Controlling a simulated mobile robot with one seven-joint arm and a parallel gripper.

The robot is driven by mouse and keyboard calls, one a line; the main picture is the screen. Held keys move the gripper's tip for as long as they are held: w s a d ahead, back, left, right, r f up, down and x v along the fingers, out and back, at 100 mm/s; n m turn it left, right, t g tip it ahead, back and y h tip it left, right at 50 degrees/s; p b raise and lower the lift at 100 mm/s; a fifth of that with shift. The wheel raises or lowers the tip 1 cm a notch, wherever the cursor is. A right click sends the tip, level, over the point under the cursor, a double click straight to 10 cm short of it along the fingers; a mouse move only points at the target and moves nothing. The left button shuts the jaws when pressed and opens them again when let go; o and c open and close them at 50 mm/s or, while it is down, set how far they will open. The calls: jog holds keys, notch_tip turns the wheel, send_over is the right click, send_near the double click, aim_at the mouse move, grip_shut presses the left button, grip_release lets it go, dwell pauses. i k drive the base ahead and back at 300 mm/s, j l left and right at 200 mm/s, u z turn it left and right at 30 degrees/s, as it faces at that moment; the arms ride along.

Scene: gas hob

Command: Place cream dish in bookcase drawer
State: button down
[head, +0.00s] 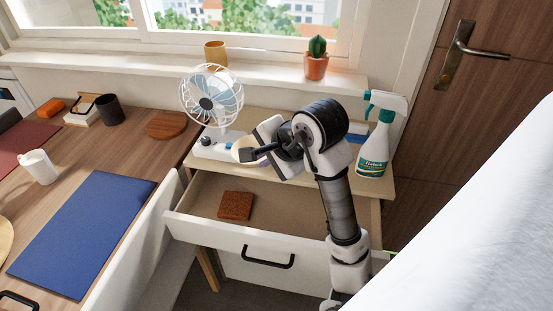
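The cream dish (240,145) is small, tilted and partly hidden by the dark fingers of my gripper (250,154). My gripper appears shut on its edge and holds it above the back part of the open drawer, by the front edge of the bookcase top. The bookcase drawer (290,206) is pulled out, with a white front and a black handle (267,258). A brown square block (235,206) lies in its left half. My arm hides the drawer's right part.
A white fan (210,102) and a spray bottle (374,140) stand on the bookcase top (255,122). A cactus pot (316,66) is on the windowsill. At left, a table (160,157) holds a blue mat (85,230) and a white mug (39,166). The drawer's middle is clear.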

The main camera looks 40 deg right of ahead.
aim_at(302, 222)
jog(key=j+z, duration=0.15)
jog(key=z, duration=0.25)
jog(key=i+j+z, duration=0.1)
jog(key=z, duration=0.3)
jog(key=j+z, duration=0.3)
jog(key=z, duration=0.15)
jog(key=j+z, duration=0.2)
jog(key=z, duration=0.2)
